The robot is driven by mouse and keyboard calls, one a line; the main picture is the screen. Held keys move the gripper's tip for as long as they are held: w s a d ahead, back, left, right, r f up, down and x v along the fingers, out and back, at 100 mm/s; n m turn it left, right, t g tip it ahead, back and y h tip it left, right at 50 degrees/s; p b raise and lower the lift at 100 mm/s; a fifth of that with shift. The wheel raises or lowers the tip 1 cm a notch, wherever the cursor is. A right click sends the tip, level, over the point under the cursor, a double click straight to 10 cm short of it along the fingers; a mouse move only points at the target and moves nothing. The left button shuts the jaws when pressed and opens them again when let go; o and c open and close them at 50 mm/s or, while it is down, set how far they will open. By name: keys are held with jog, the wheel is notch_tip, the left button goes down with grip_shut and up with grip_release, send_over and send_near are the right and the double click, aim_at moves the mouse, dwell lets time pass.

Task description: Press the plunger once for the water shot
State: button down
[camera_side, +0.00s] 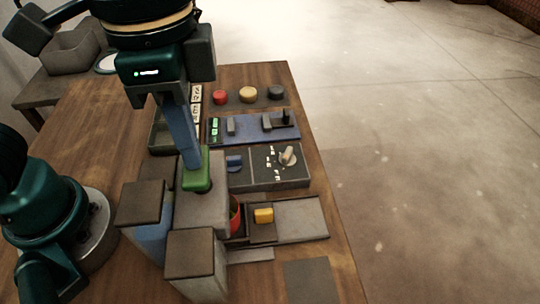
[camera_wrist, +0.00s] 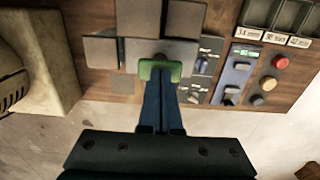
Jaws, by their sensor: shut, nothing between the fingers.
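A green cap (camera_side: 197,171), which looks like the plunger's head, sits on top of a grey block (camera_side: 205,212) near the middle of the table. My gripper (camera_side: 192,163) points down with its blue fingers shut together and nothing between them. The fingertips meet the green cap from above in the side view. In the wrist view the green cap (camera_wrist: 153,70) shows around the end of the fingers (camera_wrist: 160,80). The fingers hide part of the cap, and I cannot tell how far it is pressed down.
Square-topped grey posts (camera_side: 203,252) stand close in front. To the right are a dial panel (camera_side: 262,179), a blue slider panel (camera_side: 250,131) and a row of red, yellow and dark buttons (camera_side: 248,94). A grey bin (camera_side: 70,52) stands back left.

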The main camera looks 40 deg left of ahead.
jog(key=shift+f, duration=1.15)
jog(key=shift+r, duration=4.55)
